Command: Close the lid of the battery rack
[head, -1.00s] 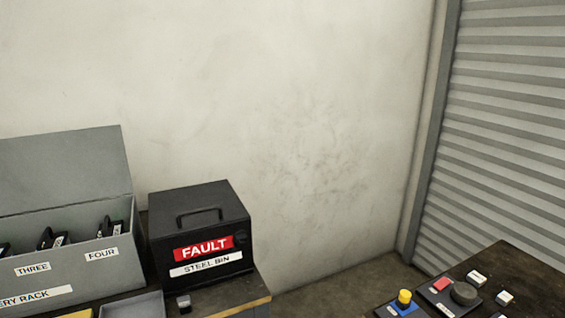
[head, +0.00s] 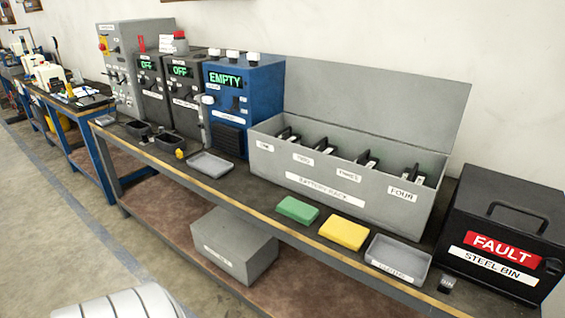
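The battery rack (head: 330,202) is a long grey box on the bench, right of the blue unit. Its lid (head: 375,103) stands open, tilted up at the back edge against the wall side. Several black batteries (head: 364,162) with handles sit in its numbered slots. Neither of my grippers shows in the head view. A pale ribbed rounded form (head: 120,305) at the bottom left edge is cut off, and I cannot tell what it is.
A blue unit reading EMPTY (head: 243,105) stands left of the rack, and a black FAULT steel bin (head: 500,240) right of it. A green block (head: 297,210), a yellow block (head: 343,233) and a grey tray (head: 398,261) lie in front. A grey box (head: 234,246) sits on the lower shelf.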

